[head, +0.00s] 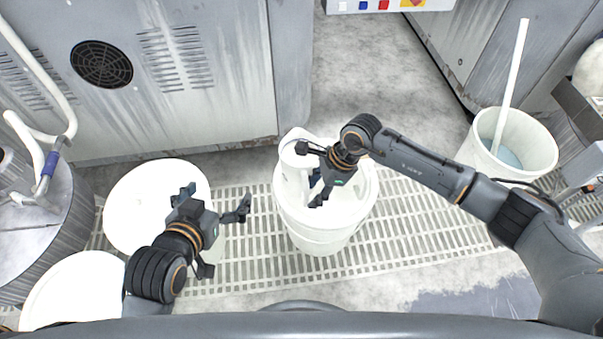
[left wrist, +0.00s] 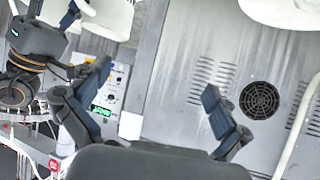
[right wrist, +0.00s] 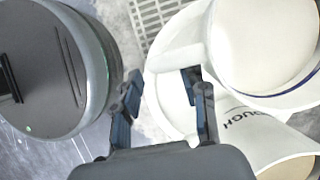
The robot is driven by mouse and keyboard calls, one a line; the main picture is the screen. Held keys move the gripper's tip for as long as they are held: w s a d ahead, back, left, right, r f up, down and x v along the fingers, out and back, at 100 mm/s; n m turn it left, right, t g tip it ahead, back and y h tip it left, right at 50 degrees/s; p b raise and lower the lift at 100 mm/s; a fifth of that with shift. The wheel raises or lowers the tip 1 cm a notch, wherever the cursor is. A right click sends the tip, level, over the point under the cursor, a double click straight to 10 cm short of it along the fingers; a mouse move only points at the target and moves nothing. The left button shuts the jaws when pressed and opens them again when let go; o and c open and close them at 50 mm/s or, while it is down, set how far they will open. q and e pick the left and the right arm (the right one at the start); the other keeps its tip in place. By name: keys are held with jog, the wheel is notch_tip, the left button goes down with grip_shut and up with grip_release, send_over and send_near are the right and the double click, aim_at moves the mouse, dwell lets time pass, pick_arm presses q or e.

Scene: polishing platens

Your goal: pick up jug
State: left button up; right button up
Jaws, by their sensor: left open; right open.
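A white jug (head: 293,165) stands at the far left part of a white tub (head: 320,238) in the middle of the head view; my right arm covers part of it. In the right wrist view the jug (right wrist: 262,45) is large at upper right, its white handle reaching towards the fingers. My right gripper (head: 318,190) is open over the tub. In the right wrist view its fingers (right wrist: 165,100) are apart, one overlapping the white handle area; contact cannot be told. My left gripper (head: 212,203) is open and empty, left of the tub; its spread fingers show in the left wrist view (left wrist: 150,115).
White round lids (head: 150,190) lie at the left. A bucket with a white stick (head: 530,160) stands at the right. Grey cabinets (head: 200,110) close off the back. Slatted grating (head: 420,215) covers the floor around the tub.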

aim_at(305, 199)
jog(key=b+x, duration=0.1)
jog(key=x, duration=0.4)
jog(key=shift+w+b, duration=0.1)
jog(key=shift+b, duration=0.25)
jog(key=shift+f, duration=0.15)
pick_arm(q)
jog(key=w+d+r+t+h, duration=0.1)
jog(key=w+d+r+t, duration=0.1)
jog(key=r, duration=0.5)
jog(key=shift+w+t+h, duration=0.3)
jog(key=shift+w+t, duration=0.35)
jog(key=shift+t, duration=0.55)
pick_arm(e)
jog(key=shift+c, duration=0.3)
pick_arm(q)
jog(key=shift+a, duration=0.1)
pick_arm(e)
grip_shut()
jog(key=shift+w+a+r, duration=0.1)
jog(key=shift+a+r, duration=0.05)
jog(key=shift+r, duration=0.05)
